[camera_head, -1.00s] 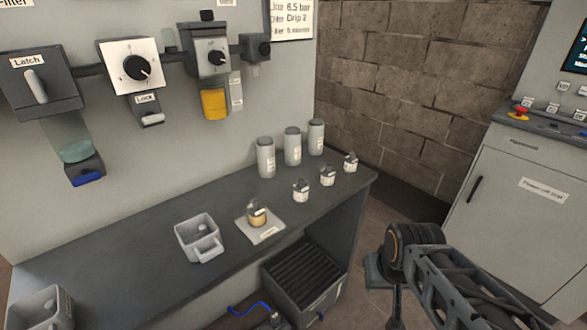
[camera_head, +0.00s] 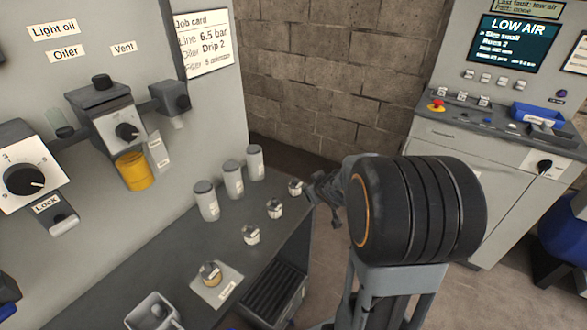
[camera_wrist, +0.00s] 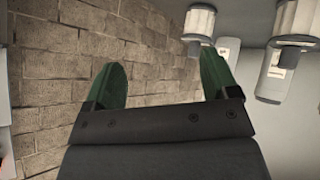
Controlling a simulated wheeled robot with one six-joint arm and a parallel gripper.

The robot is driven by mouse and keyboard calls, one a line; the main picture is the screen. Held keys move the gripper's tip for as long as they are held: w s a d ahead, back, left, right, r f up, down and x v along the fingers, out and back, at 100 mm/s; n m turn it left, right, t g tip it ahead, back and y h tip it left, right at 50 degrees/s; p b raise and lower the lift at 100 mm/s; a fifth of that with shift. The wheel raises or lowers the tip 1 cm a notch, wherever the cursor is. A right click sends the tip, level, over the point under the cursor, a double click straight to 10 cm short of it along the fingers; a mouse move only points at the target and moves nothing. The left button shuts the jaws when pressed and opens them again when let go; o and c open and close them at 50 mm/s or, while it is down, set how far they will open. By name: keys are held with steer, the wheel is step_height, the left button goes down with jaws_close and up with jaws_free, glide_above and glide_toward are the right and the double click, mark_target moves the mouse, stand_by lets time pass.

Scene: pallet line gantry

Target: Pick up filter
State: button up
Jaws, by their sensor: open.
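Several small pale cylinders with dark metal tops stand on the grey bench; their labels are too small to read, so I cannot tell which is the filter. Three stand in a row: a near one (camera_head: 251,235), a middle one (camera_head: 274,208) and a far one (camera_head: 295,187). A tan one (camera_head: 210,273) sits on a pale square plate (camera_head: 228,291). My gripper (camera_head: 326,192) is just right of the far cylinder, by the bench's right end. In the wrist view its green fingers (camera_wrist: 160,80) are apart with nothing between them.
Three taller grey-capped canisters (camera_head: 233,180) stand behind the row. A grey bin (camera_head: 152,312) is at the bench's near end. The wall panel (camera_head: 215,110) rises at left, a brick wall (camera_head: 320,80) behind. A control cabinet (camera_head: 470,175) stands right.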

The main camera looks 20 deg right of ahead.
steer(key=w+d+r+t+y+p, duration=0.1)
steer(key=w+d+r+p, duration=0.1)
steer(key=n+t+y+p, duration=0.1)
steer(key=n+y+p, duration=0.2)
steer(key=y+p, duration=0.3)
glide_toward(292, 181)
steer(key=x, duration=0.3)
steer(key=shift+w+a, duration=0.15)
steer(key=shift+w, duration=0.3)
steer(key=shift+p+x, duration=0.4)
steer(key=shift+x, duration=2.5)
steer(key=shift+a, duration=0.15)
steer(key=shift+r, duration=0.1)
steer(key=c, duration=1.1)
